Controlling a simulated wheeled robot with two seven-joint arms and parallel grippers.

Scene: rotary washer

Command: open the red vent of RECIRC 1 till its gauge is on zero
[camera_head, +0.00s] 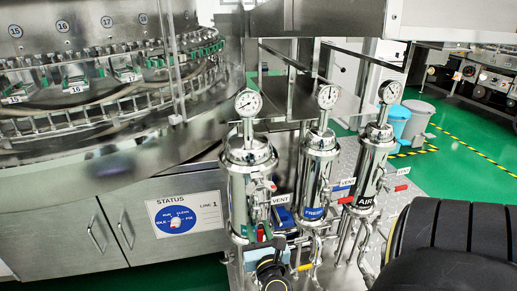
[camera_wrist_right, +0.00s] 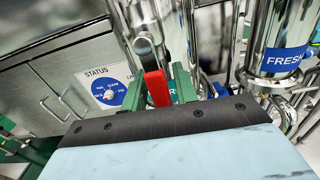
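Three steel housings with dial gauges stand in the head view. The left housing (camera_head: 250,190) has its gauge (camera_head: 248,102) on top, its reading too small to tell, and a VENT label (camera_head: 280,199). No RECIRC 1 label is readable. In the right wrist view a red vent lever (camera_wrist_right: 157,88) hangs from a metal valve (camera_wrist_right: 147,45). The green fingers of my right gripper (camera_wrist_right: 159,88) flank the lever closely on both sides and look shut on it. The gripper (camera_head: 259,233) shows low before the left housing in the head view. My left gripper is not in view.
The FRESH housing (camera_head: 319,165) and AIR housing (camera_head: 374,160) stand close on the right with their own vents and pipes. A STATUS dial panel (camera_head: 184,214) is on the cabinet at left. The bottle washer (camera_head: 90,110) is behind. Green floor is open at right.

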